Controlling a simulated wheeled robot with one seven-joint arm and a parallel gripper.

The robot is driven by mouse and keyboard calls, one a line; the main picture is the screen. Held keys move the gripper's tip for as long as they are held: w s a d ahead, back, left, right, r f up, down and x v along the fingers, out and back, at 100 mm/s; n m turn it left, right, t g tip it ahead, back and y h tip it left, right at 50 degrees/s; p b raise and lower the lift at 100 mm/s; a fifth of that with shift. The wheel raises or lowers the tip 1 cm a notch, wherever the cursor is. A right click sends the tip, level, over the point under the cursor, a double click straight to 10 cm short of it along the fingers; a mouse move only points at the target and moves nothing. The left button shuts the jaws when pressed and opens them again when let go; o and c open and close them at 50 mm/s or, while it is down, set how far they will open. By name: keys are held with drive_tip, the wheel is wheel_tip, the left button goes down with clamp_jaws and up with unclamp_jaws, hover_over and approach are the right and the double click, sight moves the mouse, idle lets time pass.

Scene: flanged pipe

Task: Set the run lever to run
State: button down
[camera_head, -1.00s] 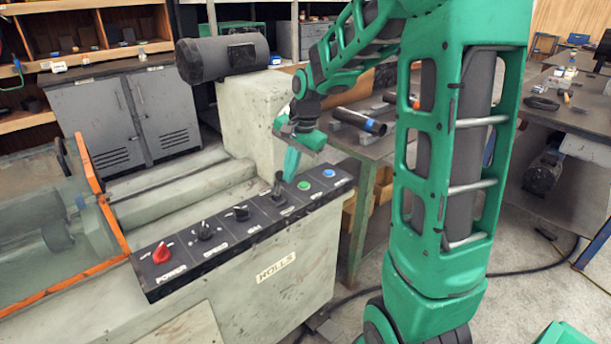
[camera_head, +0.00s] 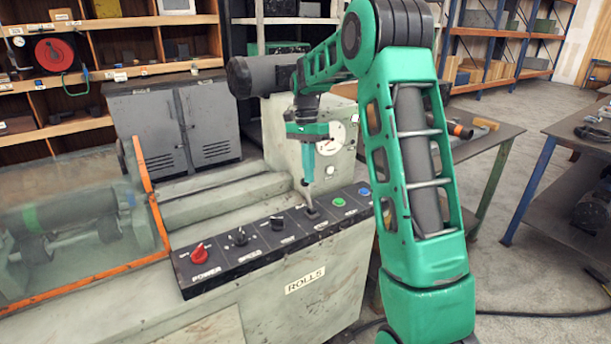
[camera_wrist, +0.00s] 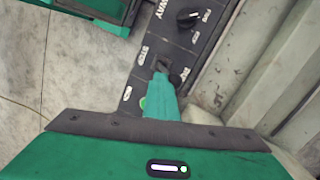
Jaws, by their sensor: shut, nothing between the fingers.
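The dark control panel (camera_head: 250,238) runs along the front of the pale green machine. The run lever (camera_head: 313,213) is a small dark lever on it, left of the green button (camera_head: 339,202).
A red power knob (camera_head: 200,253) and black knobs (camera_head: 239,237) sit left along the panel. A blue button (camera_head: 364,191) is at its right end. The gauge housing (camera_head: 325,150) rises behind, and a clear guard with an orange frame (camera_head: 146,185) stands at left.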

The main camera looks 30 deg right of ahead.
drive_tip(key=shift+w+d, duration=0.15)
drive_tip(key=shift+w, duration=0.35)
drive_tip(key=shift+r, duration=0.1)
drive_tip(key=shift+s+d+r, duration=0.1)
drive_tip(key=shift+s+d, duration=0.05)
drive_tip(key=shift+s, duration=0.05)
drive_tip(key=s+v, duration=0.1)
drive_tip(key=v, duration=1)
drive_tip(key=shift+r, duration=0.2)
drive_tip(key=shift+s+d, duration=0.1)
drive_tip(key=shift+s, duration=0.1)
